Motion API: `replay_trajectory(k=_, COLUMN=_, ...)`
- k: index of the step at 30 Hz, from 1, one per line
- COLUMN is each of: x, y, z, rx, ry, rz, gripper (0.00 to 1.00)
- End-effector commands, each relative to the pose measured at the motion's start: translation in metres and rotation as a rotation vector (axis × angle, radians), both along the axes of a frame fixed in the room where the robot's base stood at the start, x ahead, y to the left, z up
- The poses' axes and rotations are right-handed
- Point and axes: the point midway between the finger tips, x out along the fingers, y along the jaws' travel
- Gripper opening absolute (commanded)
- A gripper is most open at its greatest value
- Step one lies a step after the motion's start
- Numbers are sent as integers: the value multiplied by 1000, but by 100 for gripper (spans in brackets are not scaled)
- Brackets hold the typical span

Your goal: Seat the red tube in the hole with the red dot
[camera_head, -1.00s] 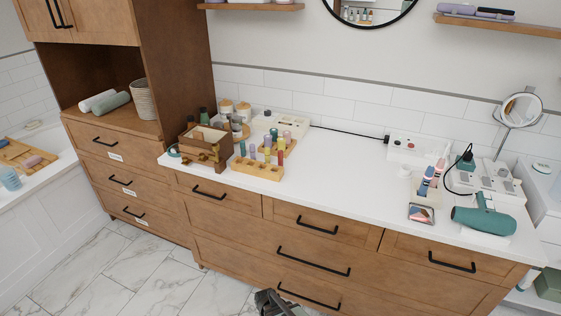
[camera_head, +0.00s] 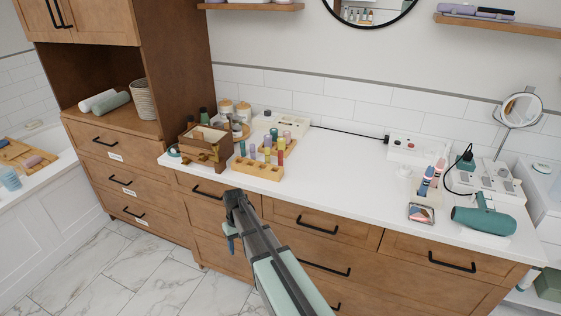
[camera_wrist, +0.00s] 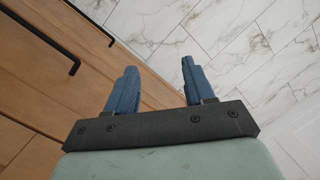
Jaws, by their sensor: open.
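The red tube (camera_head: 281,157) stands upright at the right end of a group of coloured tubes on the counter. A light wooden block with holes (camera_head: 257,172) lies in front of the group; a red dot on it is too small to make out. My gripper (camera_head: 229,243) is in front of the drawers, below the counter edge and left of the picture's middle, well apart from the tubes. In the wrist view its two blue fingers (camera_wrist: 156,90) are spread with nothing between them, over the floor and drawer fronts.
A dark wooden box (camera_head: 205,146) stands left of the tubes. Behind them is a white case (camera_head: 283,124). The middle of the white counter (camera_head: 340,170) is clear. A green hair dryer (camera_head: 483,217) and a cup holder (camera_head: 425,193) are at the right.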

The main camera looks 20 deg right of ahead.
Motion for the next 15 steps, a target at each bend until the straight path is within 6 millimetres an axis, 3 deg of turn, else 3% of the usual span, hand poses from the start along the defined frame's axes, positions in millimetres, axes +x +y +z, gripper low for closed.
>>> replay_trajectory(k=1, x=19, y=1, z=18, rx=4, ry=-20, rz=5, gripper=53)
replay_trajectory(k=6, x=60, y=6, z=76, rx=16, ry=-72, rz=26, gripper=53)
replay_trajectory(k=15, x=114, y=12, z=178, rx=31, ry=-153, rz=61, gripper=53)
